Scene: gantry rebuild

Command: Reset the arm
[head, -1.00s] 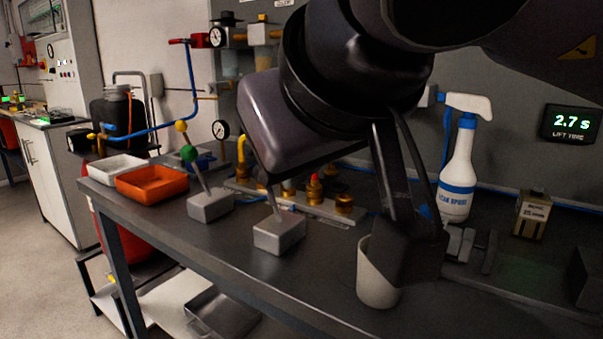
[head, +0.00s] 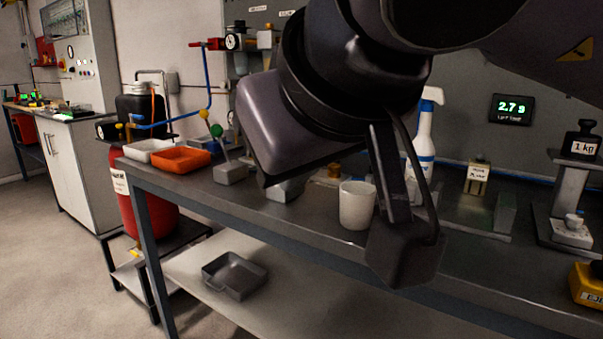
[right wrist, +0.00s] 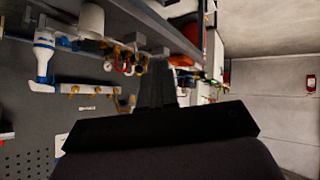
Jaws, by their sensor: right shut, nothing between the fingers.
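My right arm comes in from the top right of the head view, its wrist bent down in front of the bench. Its fingers cannot be made out in the head view. In the right wrist view my right gripper (right wrist: 158,85) shows as a narrow dark pair of fingers beyond a black crossbar, shut and empty. It appears clear of the bench and its fittings behind it. The arm hides part of the bench's middle in the head view. My left gripper is in no view.
The grey bench (head: 300,225) carries a white cup (head: 357,205), spray bottle (head: 424,140), orange tray (head: 181,160), white tray (head: 148,150) and a 1 kg weight (head: 583,146). A grey tray (head: 236,274) lies on the lower shelf. Floor at left is clear.

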